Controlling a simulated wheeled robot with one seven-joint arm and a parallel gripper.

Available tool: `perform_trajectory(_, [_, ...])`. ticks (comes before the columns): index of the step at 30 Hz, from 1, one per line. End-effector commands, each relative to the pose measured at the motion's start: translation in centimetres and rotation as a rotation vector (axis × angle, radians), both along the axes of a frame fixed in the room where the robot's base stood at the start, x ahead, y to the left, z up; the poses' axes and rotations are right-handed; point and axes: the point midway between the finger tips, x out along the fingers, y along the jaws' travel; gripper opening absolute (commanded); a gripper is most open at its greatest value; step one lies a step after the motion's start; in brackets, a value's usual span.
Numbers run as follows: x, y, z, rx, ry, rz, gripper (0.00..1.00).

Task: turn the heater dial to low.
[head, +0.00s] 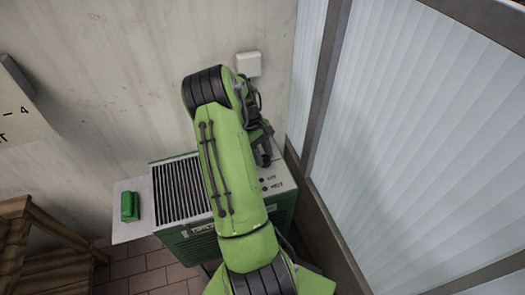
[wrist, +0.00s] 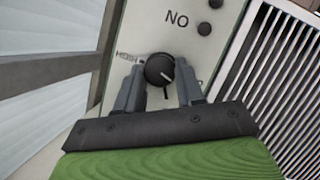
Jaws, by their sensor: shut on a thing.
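The heater dial (wrist: 160,69) is a round black knob with a white line pointing down and right in the wrist view. A label (wrist: 129,54), apparently HIGH, is beside its left side. My gripper (wrist: 161,77) has one finger on each side of the dial and is shut on it. In the head view, the heater (head: 180,190) stands against the wall with a slatted grille. My gripper (head: 264,155) reaches its right-hand panel (head: 282,186). The dial is hidden there by my arm and gripper, and small markings show nearby.
A green object (head: 129,206) lies on the pale side shelf (head: 146,226) left of the heater. A white wall box (head: 248,64) is above. A framed, ribbed window (head: 420,130) is close on the right. A wooden stand (head: 40,245) is at lower left.

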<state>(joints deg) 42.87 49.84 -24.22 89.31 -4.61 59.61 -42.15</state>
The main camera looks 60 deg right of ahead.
Motion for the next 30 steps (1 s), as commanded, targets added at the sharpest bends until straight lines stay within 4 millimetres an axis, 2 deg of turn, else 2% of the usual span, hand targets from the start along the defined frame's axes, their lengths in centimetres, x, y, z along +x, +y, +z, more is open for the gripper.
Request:
perform_trajectory(18, [-0.27, -0.45, 0.17, 0.002, -0.002, -0.552, 0.07])
perform_trajectory(30, [-0.38, -0.57, 0.07, 0.0, -0.001, -0.741, 0.07])
